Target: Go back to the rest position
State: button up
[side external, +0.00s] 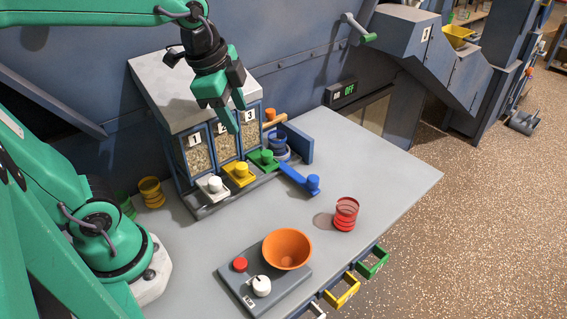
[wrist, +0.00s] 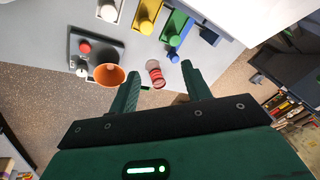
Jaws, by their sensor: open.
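My gripper (side external: 236,118) is raised in front of the numbered hopper unit (side external: 200,98), above the table. It is open and empty. In the wrist view my gripper (wrist: 160,82) has its two green fingers spread apart, with nothing between them held. A red ribbed cup (side external: 345,213) stands alone on the grey table (side external: 395,180), and it shows beyond the fingers in the wrist view (wrist: 155,74).
An orange bowl (side external: 287,249) sits on a grey scale base with a red button (side external: 240,264) and a white knob (side external: 261,286). White, yellow and green levers (side external: 240,174) line the hopper front. A blue lever (side external: 300,179) juts right. Yellow (side external: 151,192) and green cups stand left.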

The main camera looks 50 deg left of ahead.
jog(key=s+a+f+n+t, duration=0.1)
jog(key=s+n+t, duration=0.1)
jog(key=s+n, duration=0.4)
jog(key=shift+s+a+f+n, duration=0.2)
jog(key=shift+s+f+n, duration=0.1)
jog(key=shift+n, duration=1.8)
